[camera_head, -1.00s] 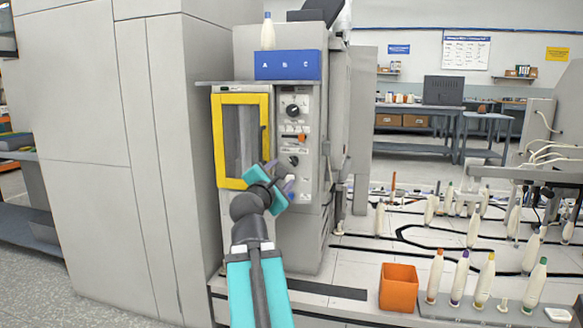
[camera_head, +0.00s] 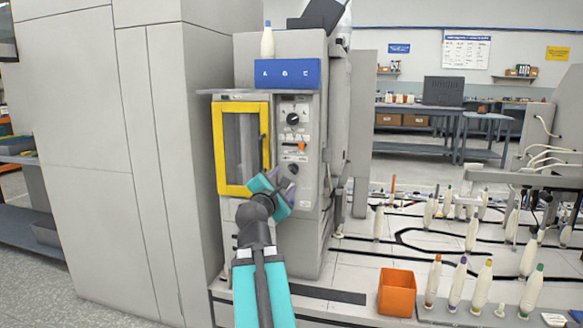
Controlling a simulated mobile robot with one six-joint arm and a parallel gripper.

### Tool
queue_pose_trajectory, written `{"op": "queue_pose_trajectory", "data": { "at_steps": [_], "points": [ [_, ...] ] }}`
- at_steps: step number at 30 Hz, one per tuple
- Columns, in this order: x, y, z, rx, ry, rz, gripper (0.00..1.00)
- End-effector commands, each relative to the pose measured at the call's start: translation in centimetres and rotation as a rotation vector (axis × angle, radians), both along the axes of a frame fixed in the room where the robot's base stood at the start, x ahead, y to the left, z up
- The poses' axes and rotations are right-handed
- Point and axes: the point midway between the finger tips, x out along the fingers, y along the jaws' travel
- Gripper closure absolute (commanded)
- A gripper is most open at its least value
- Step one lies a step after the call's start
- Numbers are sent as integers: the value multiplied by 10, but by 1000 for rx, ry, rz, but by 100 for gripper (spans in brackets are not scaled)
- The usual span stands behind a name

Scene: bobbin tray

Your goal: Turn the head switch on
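The grey machine head (camera_head: 303,252) stands in the middle of the view, with a control panel (camera_head: 294,128) on its front. I cannot tell the switch's position for sure. My gripper (camera_head: 288,186) is in front of the lower part of the panel, below the orange switch. Its fingers are small and partly hidden by its teal body, so I cannot tell whether it is open or touching the panel.
A yellow-framed door (camera_head: 220,150) is left of the panel. A blue box (camera_head: 287,73) marked A B C sits on top with a bobbin (camera_head: 267,41). At right are an orange bin (camera_head: 397,290) and several bobbins on pegs (camera_head: 433,281). A tall grey cabinet (camera_head: 90,150) stands left.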

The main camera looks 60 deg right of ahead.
Motion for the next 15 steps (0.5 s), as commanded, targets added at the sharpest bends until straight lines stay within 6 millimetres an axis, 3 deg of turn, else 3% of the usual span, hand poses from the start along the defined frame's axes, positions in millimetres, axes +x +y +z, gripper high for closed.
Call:
{"op": "queue_pose_trajectory", "data": {
  "at_steps": [15],
  "points": [
    [4, -14, 4, -1, -1, -4, 50]
  ]
}}
